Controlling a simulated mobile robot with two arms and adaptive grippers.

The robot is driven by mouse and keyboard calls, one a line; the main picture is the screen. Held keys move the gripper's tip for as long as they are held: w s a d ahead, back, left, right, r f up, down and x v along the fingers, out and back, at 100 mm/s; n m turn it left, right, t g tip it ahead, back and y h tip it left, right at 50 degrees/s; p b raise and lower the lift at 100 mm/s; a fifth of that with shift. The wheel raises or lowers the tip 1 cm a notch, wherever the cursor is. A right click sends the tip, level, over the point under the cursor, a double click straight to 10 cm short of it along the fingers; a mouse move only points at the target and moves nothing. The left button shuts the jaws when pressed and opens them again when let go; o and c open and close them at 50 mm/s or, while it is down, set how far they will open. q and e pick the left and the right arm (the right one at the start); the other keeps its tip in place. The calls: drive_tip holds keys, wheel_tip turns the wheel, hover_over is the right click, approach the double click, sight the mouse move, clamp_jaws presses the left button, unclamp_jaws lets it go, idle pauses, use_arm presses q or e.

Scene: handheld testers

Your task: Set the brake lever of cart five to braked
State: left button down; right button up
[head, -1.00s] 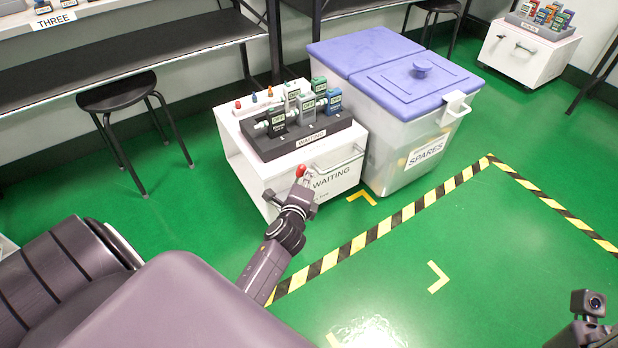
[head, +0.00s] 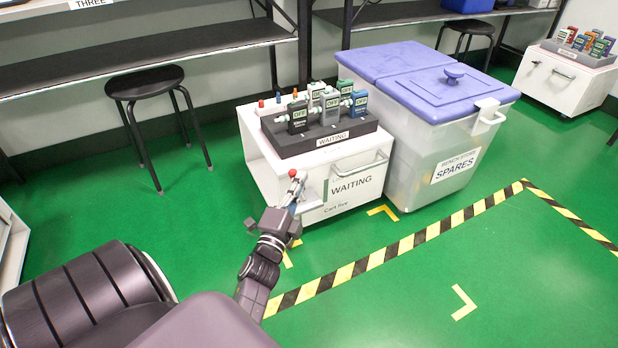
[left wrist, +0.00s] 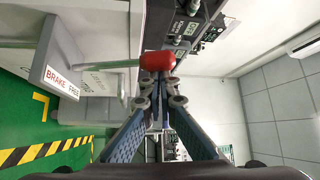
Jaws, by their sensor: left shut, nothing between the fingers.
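The white cart (head: 346,200) marked "WAITING" and "Cart five" stands mid-picture in the head view. Its red lever knob (head: 292,174) is at the near left corner of its front. The knob also shows in the left wrist view (left wrist: 157,60), at the end of a pale bar. A plate (left wrist: 62,80) there reads "BRAKE" and "FREE"; which mark the lever is at, I cannot tell. My left gripper (head: 295,188) is shut and empty. Its fingertips (left wrist: 160,90) are right by the knob; I cannot tell whether they touch. My right gripper is out of view.
A grey tray (head: 286,144) of several testers sits on the cart. A clear "SPARES" bin (head: 425,160) with a purple lid stands close on its right. A black stool (head: 146,83) is at the left. Striped tape (head: 400,242) crosses the green floor; the floor in front is clear.

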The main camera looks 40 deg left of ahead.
use_arm(q)
drive_tip(key=shift+s+a+f+p, duration=0.15)
drive_tip(key=shift+s+a, duration=0.05)
drive_tip(key=shift+s, duration=0.3)
drive_tip(key=shift+s+a+f+p, duration=0.15)
drive_tip(key=shift+s+a, duration=0.05)
drive_tip(key=shift+s, duration=0.25)
drive_tip(key=shift+s+a+f, duration=0.1)
